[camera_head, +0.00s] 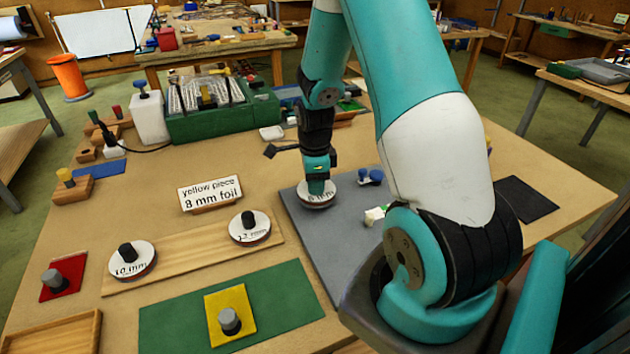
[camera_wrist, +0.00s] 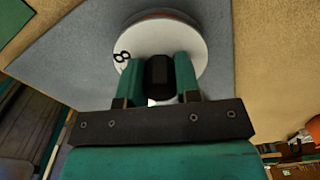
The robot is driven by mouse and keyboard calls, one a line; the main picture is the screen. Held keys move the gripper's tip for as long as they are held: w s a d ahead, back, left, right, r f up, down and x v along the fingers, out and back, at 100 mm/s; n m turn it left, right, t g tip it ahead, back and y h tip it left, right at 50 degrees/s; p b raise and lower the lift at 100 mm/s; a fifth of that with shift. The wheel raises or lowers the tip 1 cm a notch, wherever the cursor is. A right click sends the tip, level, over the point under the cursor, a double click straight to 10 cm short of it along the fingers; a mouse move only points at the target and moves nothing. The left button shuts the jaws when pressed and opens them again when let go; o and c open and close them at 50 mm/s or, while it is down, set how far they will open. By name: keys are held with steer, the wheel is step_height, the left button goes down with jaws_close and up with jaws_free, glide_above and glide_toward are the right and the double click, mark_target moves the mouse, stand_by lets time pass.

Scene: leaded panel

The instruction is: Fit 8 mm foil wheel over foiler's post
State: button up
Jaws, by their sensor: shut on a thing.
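My gripper (camera_head: 317,184) is shut on the black knob (camera_wrist: 159,74) of a round white-topped wheel. This wheel (camera_head: 318,201) is over the grey mat, and the wrist view shows an "8" on its face (camera_wrist: 190,38). I cannot tell whether it touches the mat. A grey post (camera_head: 229,320) stands upright on a yellow square (camera_head: 238,299) on a green mat, front centre. Another grey post (camera_head: 53,280) stands on a red square (camera_head: 70,266) at the left. The pictures do not label either as the foiler's. A sign (camera_head: 210,193) reads "yellow piece 8 mm foil".
A wooden board (camera_head: 190,252) holds a wheel marked 10 mm (camera_head: 130,270) and a second wheel (camera_head: 249,238), both with black knobs. The grey mat (camera_head: 318,245) also bears small blue and white-green items. A wooden tray (camera_head: 92,320) is at front left. A green box (camera_head: 215,122) stands behind.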

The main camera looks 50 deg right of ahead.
steer(key=shift+f+b, duration=0.9)
steer(key=shift+f, duration=0.45)
stand_by(0.3)
steer(key=o, duration=0.9)
steer(key=shift+o, duration=0.2)
steer(key=shift+r, duration=0.1)
step_height(320, 180, up, 17)
steer(key=b, duration=0.1)
steer(key=shift+r, duration=0.15)
